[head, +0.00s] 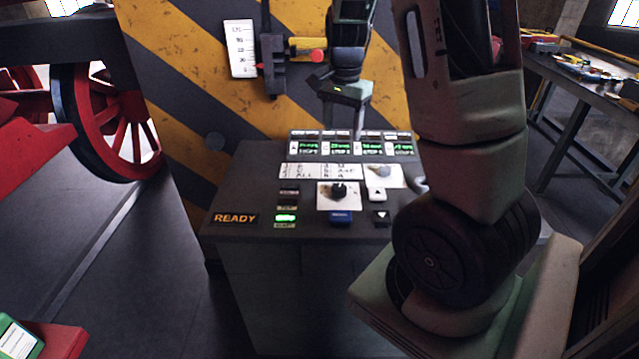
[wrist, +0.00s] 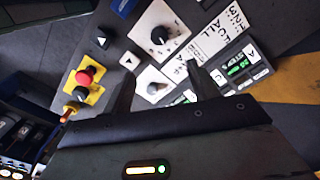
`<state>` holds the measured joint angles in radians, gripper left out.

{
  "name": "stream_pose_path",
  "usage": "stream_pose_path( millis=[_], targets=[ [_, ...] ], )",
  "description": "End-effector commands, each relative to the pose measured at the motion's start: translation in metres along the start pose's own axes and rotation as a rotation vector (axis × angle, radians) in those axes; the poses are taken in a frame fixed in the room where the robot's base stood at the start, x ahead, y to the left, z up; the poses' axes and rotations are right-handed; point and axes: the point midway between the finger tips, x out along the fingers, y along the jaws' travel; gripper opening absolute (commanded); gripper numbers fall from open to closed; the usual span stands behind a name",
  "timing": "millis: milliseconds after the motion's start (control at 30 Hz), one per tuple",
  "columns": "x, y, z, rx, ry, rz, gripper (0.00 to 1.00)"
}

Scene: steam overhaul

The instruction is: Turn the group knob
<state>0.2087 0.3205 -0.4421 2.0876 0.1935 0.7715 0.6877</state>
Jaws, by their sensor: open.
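A black knob (head: 339,190) sits on a white plate on the sloped console top (head: 262,172). A pale grey knob (head: 384,171) sits on another white plate behind and right of it. I cannot read which one is the group knob. In the wrist view the black knob (wrist: 160,37) lies beyond my fingertips, and the grey knob (wrist: 152,88) appears between my two spread fingers. My gripper (head: 343,122) is open and empty, pointing down above the console's back part, near the green displays; its fingers also show in the wrist view (wrist: 160,72). No contact with a knob shows.
A lit READY sign (head: 235,218), a green-lit button (head: 285,218) and a blue button (head: 340,217) are on the console. A red button on a yellow base (wrist: 86,76) shows in the wrist view. A striped wall (head: 190,90) stands behind; a workbench (head: 570,80) is right.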

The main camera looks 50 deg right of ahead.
Motion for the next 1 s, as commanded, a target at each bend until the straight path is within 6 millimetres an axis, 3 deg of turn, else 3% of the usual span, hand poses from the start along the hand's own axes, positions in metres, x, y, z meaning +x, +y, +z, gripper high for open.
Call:
stream_pose_path(
  millis=[167, 700, 1000],
  targets=[
    [0.023, 0.001, 0.000, 0.001, -0.002, 0.004, 0.59],
    [0.134, 0.001, 0.001, -0.003, -0.004, 0.005, 0.59],
    [0.167, 0.000, 0.001, -0.005, -0.002, 0.001, 0.59]
  ],
)
